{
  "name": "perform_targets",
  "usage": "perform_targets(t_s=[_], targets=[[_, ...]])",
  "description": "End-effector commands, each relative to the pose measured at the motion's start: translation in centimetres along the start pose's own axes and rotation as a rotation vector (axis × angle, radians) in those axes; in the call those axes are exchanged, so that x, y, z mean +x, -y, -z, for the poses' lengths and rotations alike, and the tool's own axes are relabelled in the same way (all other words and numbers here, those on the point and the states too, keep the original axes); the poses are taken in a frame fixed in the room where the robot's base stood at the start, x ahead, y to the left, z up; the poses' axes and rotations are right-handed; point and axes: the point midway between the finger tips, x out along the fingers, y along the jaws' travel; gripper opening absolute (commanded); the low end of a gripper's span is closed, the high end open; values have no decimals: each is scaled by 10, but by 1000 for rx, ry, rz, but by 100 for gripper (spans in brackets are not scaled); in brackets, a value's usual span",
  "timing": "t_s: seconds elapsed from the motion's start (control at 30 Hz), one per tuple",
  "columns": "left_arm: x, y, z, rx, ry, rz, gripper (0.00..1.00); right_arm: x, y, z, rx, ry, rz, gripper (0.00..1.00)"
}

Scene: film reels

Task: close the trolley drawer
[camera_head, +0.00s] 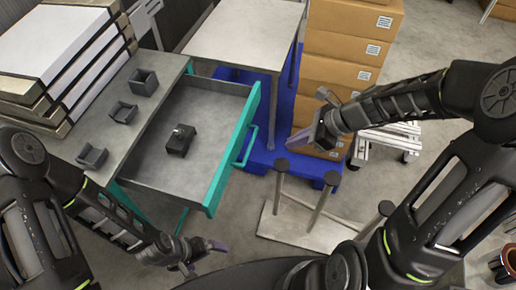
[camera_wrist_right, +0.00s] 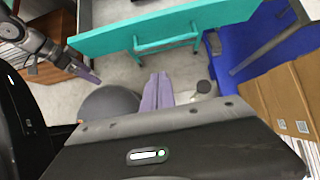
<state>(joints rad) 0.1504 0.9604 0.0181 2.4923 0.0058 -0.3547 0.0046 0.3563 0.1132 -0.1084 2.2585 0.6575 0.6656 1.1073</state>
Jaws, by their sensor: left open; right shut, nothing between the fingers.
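The trolley drawer (camera_head: 208,108) is pulled out of the grey-topped trolley (camera_head: 150,68). Its teal front (camera_head: 233,150) with a teal handle (camera_head: 247,146) faces right, and a small black block lies inside. In the right wrist view the drawer front (camera_wrist_right: 190,22) and handle (camera_wrist_right: 166,43) cross the top. My right gripper (camera_head: 312,136) is shut and empty, to the right of the handle and apart from it; its fingers also show in the right wrist view (camera_wrist_right: 158,90). My left gripper (camera_head: 205,254) is open and empty, below the drawer's near corner.
Several small grey trays (camera_head: 122,112) stand on the trolley top. A blue pallet (camera_head: 262,155) and stacked cardboard boxes (camera_head: 335,60) stand right of the drawer. An overturned table with upright legs (camera_head: 318,222) lies below my right gripper.

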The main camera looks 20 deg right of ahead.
Motion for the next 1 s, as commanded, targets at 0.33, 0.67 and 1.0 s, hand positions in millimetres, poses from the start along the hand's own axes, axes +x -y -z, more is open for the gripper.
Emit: perform_targets(t_s=[0.33, 0.67, 1.0], targets=[[3, 1, 0, 1, -1, -1, 100, 33, -1, 1, -2, -1, -5, 0], [10, 3, 1, 3, -3, -4, 100, 100, -1, 2, 0, -1, -5, 0], [3, 1, 0, 1, -1, -1, 100, 129, -1, -24, -3, -1, -1, 0]])
